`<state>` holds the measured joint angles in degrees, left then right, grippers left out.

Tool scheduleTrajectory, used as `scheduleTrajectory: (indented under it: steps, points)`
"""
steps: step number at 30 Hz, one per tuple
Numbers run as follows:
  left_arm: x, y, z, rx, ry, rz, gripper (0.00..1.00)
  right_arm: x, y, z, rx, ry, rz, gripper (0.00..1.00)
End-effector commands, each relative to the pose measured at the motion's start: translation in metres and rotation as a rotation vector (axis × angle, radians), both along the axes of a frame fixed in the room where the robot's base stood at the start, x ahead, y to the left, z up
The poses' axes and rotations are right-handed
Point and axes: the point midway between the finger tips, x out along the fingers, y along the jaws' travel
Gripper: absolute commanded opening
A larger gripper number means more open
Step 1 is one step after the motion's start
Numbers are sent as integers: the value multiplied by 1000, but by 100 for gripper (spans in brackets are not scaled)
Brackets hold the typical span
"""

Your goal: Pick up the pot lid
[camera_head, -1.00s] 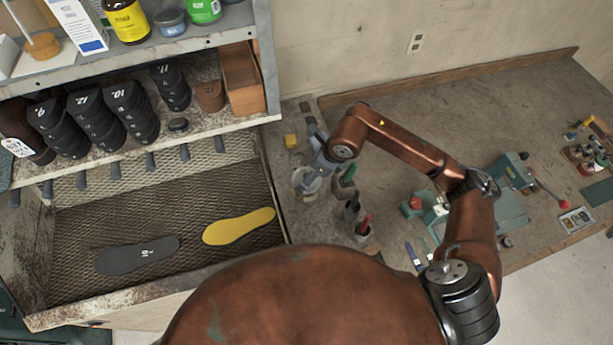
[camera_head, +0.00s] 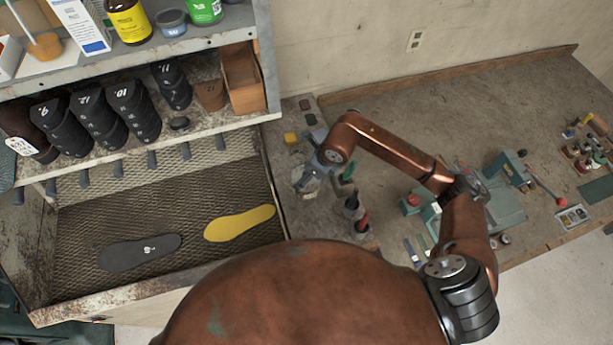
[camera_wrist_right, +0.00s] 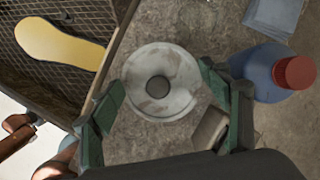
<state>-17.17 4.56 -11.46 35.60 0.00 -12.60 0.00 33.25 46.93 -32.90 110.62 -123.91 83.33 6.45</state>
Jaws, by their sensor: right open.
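The pot lid (camera_wrist_right: 160,82) is a round, pale, stained disc with a dark round knob in its middle. In the right wrist view it lies between the two green fingers of my right gripper (camera_wrist_right: 163,78). The gripper is open and holds nothing; whether a finger touches the rim I cannot tell. In the head view my right gripper (camera_head: 308,170) points down over the pale pot area at the bench's left end and mostly hides the lid. My left gripper is not in view.
A blue bottle (camera_wrist_right: 262,72) with a red cap stands close to the right finger. Tool cups (camera_head: 353,207) stand right of the gripper in the head view. A mesh tray (camera_head: 75,205) with a yellow sole (camera_head: 240,223) and a black sole (camera_head: 140,252) is at left.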

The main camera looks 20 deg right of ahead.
Motion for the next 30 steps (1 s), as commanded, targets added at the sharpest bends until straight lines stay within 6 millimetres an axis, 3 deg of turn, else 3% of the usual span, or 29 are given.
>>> scheduleTrajectory:
  steps: [14, 30]
  points:
    - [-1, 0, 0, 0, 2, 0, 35, -3, 1, -3, 1, 9, 3, 33]
    - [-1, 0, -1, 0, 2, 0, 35, -5, 1, -6, -1, 14, 3, 25]
